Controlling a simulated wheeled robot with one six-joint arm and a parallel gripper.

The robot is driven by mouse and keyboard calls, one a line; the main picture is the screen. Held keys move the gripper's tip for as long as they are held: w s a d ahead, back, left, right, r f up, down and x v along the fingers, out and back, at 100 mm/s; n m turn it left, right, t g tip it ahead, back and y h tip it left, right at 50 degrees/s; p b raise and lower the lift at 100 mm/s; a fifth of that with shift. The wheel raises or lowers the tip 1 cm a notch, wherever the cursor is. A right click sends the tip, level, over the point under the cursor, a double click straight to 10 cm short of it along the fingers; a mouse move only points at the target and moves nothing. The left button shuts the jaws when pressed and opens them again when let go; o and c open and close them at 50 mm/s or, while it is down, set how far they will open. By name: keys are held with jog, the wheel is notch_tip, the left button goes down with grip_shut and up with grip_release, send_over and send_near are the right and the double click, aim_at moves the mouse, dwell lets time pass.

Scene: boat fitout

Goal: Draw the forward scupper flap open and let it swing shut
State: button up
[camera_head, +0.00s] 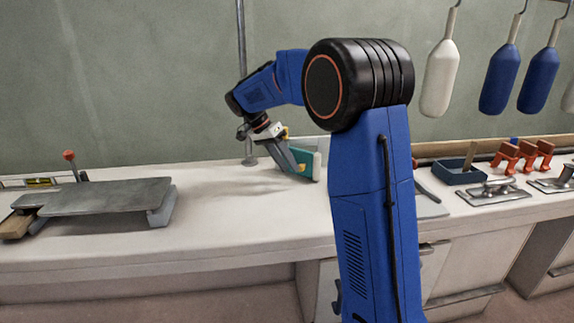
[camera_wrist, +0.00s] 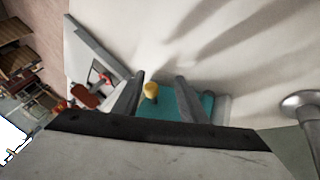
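The scupper flap is a teal panel (camera_head: 307,162) standing on the white deck ledge, next to a short white upright piece (camera_head: 317,166). In the wrist view the teal flap (camera_wrist: 176,104) lies just beyond and between my fingers, partly hidden by my gripper body. A yellow round knob (camera_wrist: 151,90) shows in front of the flap. My gripper (camera_wrist: 158,88) is open, one finger on each side of the knob, which is nearer the left finger. Contact with the knob cannot be told. In the head view my gripper (camera_head: 291,160) reaches down at the flap and hides part of it.
A steel pole (camera_head: 242,80) stands just left of my gripper; its base (camera_wrist: 303,103) shows in the wrist view. A grey plate (camera_head: 105,194) lies at left. Blue tray (camera_head: 460,173), red clamps (camera_head: 507,157) and metal cleats (camera_head: 492,191) sit at right. Fenders (camera_head: 500,78) hang above.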

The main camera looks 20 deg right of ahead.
jog(key=v, duration=1.7)
jog(key=shift+a, duration=0.2)
jog(key=shift+r, duration=0.1)
jog(key=s+d+f+n+t+y, duration=0.15)
jog(key=s+n, duration=0.25)
jog(key=s, duration=0.7)
jog(key=s+d+f+n+t+y, duration=0.15)
jog(key=s+n, duration=0.25)
jog(key=s, duration=0.7)
jog(key=s+a+f+n+t+y, duration=0.2)
jog(key=s+f+n+t, duration=0.2)
jog(key=s+f, duration=1.2)
jog(key=s+n, duration=0.2)
jog(key=s, duration=0.2)
jog(key=shift+a+t, duration=0.3)
jog(key=shift+t, duration=0.1)
jog(key=shift+f, duration=0.15)
